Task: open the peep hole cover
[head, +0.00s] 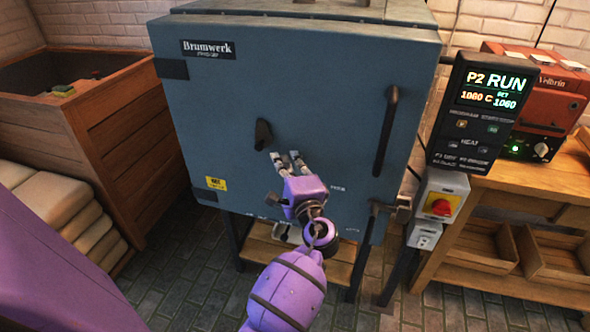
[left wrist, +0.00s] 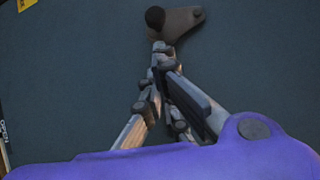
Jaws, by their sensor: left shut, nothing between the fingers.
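The peep hole cover (head: 263,134) is a small dark teardrop-shaped plate on the front of the blue-grey kiln door (head: 320,105). In the left wrist view the cover (left wrist: 182,20) is at the top, with a round dark knob (left wrist: 155,17) at its left end. No open hole shows. My left gripper (head: 284,160) is in front of the door, just below and right of the cover. Its fingers are shut and empty. In the left wrist view the fingertips (left wrist: 160,52) lie just below the knob; I cannot tell whether they touch the cover. My right gripper is not in view.
A long dark door handle (head: 386,130) and a lower latch (head: 403,207) are on the right. A control panel (head: 477,108) and a red-knobbed switch box (head: 438,205) stand beside the kiln. A wooden bin (head: 130,140) is to the left.

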